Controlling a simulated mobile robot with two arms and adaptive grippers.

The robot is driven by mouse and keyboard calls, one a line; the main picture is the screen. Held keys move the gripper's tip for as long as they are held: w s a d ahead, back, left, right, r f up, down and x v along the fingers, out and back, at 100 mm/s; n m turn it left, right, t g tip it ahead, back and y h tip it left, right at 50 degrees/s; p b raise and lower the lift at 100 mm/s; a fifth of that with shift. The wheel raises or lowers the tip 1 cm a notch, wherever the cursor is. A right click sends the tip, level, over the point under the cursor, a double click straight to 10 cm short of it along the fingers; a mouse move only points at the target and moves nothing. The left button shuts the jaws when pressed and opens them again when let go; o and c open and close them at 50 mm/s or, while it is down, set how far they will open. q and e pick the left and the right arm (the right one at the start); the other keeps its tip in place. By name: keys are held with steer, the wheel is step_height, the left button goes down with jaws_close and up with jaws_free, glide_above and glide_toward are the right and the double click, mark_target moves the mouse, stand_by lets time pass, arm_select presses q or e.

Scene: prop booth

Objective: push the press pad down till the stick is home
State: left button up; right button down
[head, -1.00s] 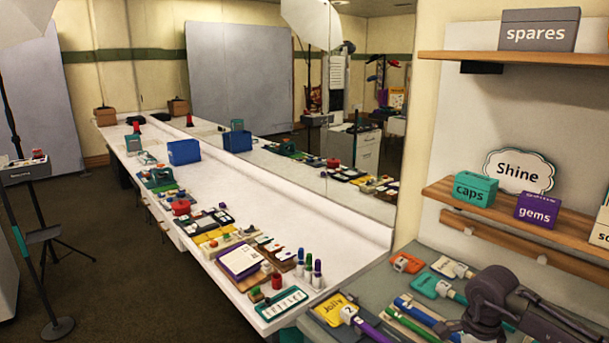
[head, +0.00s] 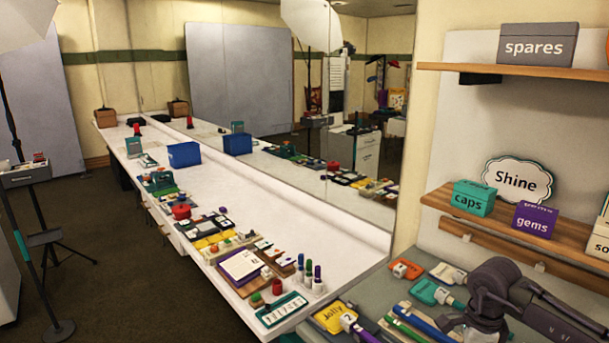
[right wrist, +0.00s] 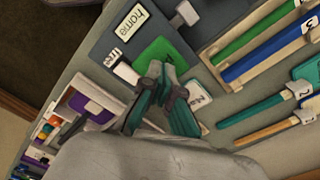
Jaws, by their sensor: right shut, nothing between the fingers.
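In the right wrist view my right gripper (right wrist: 160,80) is shut and empty, over a green piece (right wrist: 155,53) on a dark grey board. The board carries a white "home" label (right wrist: 134,22) and a smaller label (right wrist: 113,58) that seems to read "free". A white tab (right wrist: 126,73) sits beside the small label. A pale grey block on a stem (right wrist: 187,12) stands at the board's top edge. I cannot tell which part is the press pad or whether the gripper touches anything. My left gripper is out of view.
A purple and white box (right wrist: 88,103) is at the left. Shelves with a "caps" box (head: 474,198) rise behind.

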steer(key=shift+r+p, duration=1.4)
steer(key=shift+r, duration=1.45)
